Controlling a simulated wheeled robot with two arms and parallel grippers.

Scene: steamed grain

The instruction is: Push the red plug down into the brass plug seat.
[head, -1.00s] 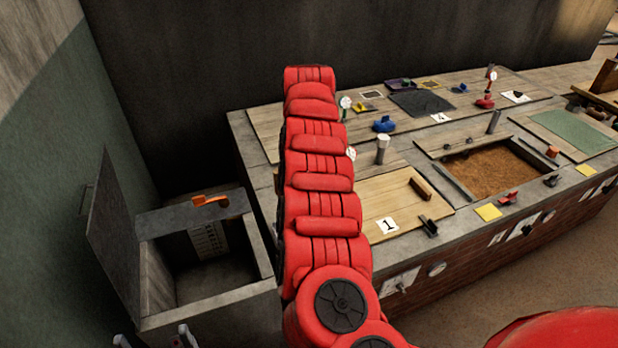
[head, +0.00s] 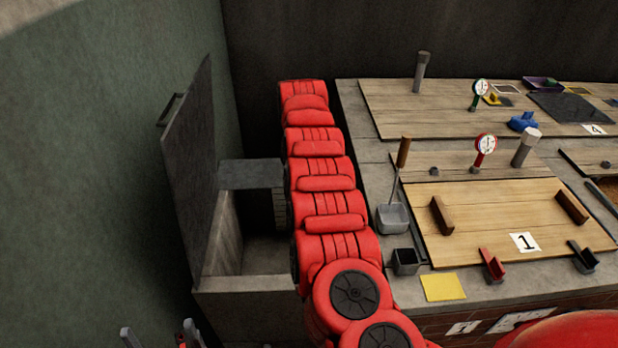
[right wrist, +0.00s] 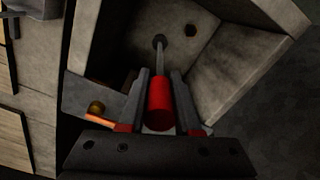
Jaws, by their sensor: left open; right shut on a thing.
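The red plug (right wrist: 160,97) is a red cylinder on a thin grey rod in the right wrist view. The rod points to a dark round hole (right wrist: 159,41) in the grey box wall; I cannot tell whether it enters the hole or whether this is the brass seat. My right gripper (right wrist: 160,88) is shut on the red cylinder, one finger on each side. In the head view my red right arm hides that gripper and the plug. My left gripper (head: 158,337) is open at the bottom left edge, apart from the box, with nothing visible between its fingers.
The grey box (head: 247,312) has its lid (head: 190,170) raised at left, close to the green wall. An orange bar (right wrist: 100,121) and a brass knob (right wrist: 96,107) show beside my gripper. A bench with boards (head: 470,240), a grey cup (head: 392,218) and gauges stands right of my arm.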

